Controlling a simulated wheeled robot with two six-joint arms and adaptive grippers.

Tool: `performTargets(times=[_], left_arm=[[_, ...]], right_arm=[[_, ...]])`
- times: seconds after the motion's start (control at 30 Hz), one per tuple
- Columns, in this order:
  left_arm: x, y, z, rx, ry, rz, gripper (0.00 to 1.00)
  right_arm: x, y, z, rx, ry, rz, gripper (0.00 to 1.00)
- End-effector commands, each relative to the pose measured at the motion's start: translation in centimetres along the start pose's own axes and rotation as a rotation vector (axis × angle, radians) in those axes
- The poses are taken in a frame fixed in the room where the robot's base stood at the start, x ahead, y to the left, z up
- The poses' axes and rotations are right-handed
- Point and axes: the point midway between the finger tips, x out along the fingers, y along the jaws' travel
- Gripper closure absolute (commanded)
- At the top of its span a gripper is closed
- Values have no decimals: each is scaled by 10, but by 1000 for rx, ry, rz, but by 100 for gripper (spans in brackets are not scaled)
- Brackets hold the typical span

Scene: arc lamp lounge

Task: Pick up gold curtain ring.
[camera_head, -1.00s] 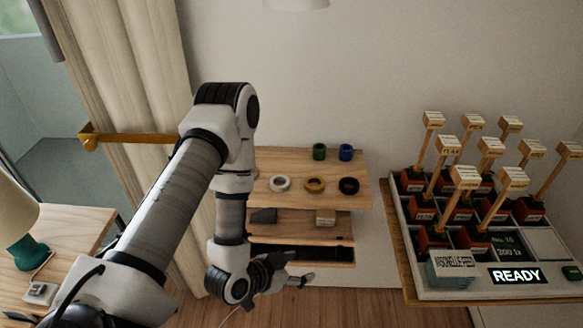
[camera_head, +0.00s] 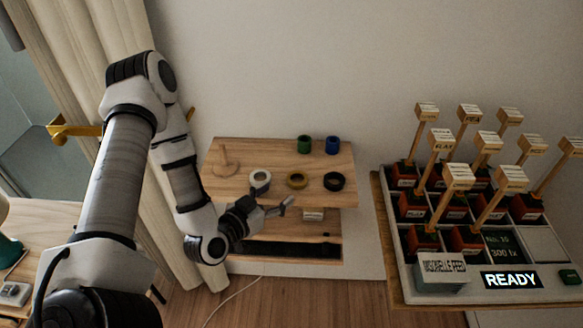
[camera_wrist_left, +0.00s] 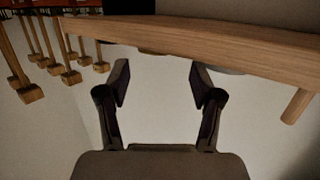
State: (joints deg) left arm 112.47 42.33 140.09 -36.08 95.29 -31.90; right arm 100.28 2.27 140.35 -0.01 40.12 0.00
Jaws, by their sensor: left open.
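The gold curtain ring (camera_head: 297,180) lies flat on the upper wooden shelf (camera_head: 270,150), between a white ring (camera_head: 260,179) and a black ring (camera_head: 334,181). My left gripper (camera_head: 268,207) is open and empty near the shelf's front edge, in front of and left of the gold ring, not touching it. In the left wrist view, which looks upside down, the open fingers (camera_wrist_left: 160,82) point at the shelf edge (camera_wrist_left: 200,42). A thin brownish rim there (camera_wrist_left: 152,51) seems to be the gold ring, mostly hidden by the edge. My right gripper is not in view.
Green (camera_head: 304,144) and blue (camera_head: 332,145) rings stand at the shelf's back, and a wooden peg (camera_head: 224,168) at its left. A lower shelf (camera_head: 300,228) holds a small pale block (camera_head: 313,214).

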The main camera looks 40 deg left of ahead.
Motion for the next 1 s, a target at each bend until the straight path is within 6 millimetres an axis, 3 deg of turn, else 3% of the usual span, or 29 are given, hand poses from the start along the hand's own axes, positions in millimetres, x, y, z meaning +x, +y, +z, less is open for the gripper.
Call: performTargets(times=[0.43, 0.67, 0.7, 0.8, 1.0], left_arm=[[68, 2, -8, 5, 1, 3, 34], [74, 1, -6, 0, 0, -1, 34], [74, 1, -6, 0, 0, 0, 38], [73, 1, -6, 0, 0, 0, 67], [73, 1, -6, 1, 0, 0, 67]], right_arm=[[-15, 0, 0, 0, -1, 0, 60], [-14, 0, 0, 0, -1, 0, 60], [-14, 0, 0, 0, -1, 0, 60], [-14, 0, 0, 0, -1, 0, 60], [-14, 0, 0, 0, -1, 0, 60]])
